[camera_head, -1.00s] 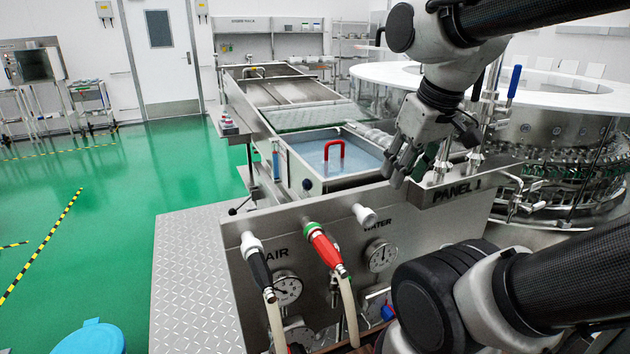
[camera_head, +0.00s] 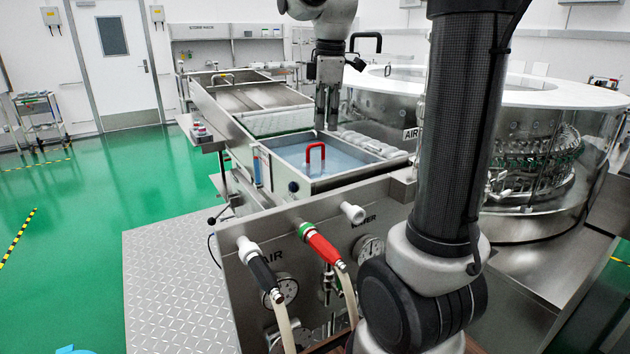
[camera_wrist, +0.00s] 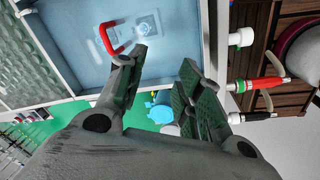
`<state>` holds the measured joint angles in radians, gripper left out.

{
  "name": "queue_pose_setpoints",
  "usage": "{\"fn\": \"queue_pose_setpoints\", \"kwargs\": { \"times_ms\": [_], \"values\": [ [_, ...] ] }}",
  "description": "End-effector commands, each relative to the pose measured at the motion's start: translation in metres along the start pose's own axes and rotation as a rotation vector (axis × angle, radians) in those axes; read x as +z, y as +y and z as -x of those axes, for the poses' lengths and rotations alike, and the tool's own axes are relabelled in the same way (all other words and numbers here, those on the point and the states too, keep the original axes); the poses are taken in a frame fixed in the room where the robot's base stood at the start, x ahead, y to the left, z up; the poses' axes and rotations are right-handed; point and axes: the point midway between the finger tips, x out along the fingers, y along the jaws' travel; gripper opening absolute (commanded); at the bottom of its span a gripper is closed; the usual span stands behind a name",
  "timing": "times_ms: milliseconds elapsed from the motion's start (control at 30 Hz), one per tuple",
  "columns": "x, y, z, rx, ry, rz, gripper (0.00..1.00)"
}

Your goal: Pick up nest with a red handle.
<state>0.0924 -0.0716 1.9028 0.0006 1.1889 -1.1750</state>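The nest's red handle (camera_head: 316,152) stands up as an arch from the water in the steel basin (camera_head: 345,183). The nest's body is under the water and hard to make out. In the wrist view the red handle (camera_wrist: 108,38) lies near the left finger's tip, with a pale plate under the water beside it. My gripper (camera_head: 327,122) points down above the basin's far right side, apart from the handle. In the wrist view my gripper (camera_wrist: 163,62) has its fingers spread with nothing between them.
A panel with a black-ended hose (camera_head: 262,270) and a red-ended hose (camera_head: 322,245) stands in front of the basin. A grated section (camera_head: 275,121) lies behind it. The round washer (camera_head: 535,110) is at the right. Green floor is free at the left.

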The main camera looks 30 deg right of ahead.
Motion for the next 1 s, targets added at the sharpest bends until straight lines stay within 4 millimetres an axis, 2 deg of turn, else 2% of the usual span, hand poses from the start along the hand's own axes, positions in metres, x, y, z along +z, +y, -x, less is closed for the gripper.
{"fn": "queue_pose_setpoints", "kwargs": {
  "times_ms": [33, 100, 200, 300, 467, 900, 1000],
  "values": [
    [-0.004, 0.022, -0.009, -0.026, -0.011, 0.087, 0.35],
    [-0.009, 0.049, -0.019, -0.057, -0.018, 0.225, 0.35],
    [-0.014, 0.077, -0.033, -0.092, -0.021, 0.377, 0.35],
    [-0.016, 0.093, -0.043, -0.113, -0.019, 0.474, 0.35],
    [-0.016, 0.099, -0.056, -0.124, -0.017, 0.525, 0.35],
    [-0.014, 0.094, -0.117, -0.124, -0.017, 0.523, 0.35],
    [-0.014, 0.093, -0.124, -0.123, -0.017, 0.522, 0.35]
  ]
}}
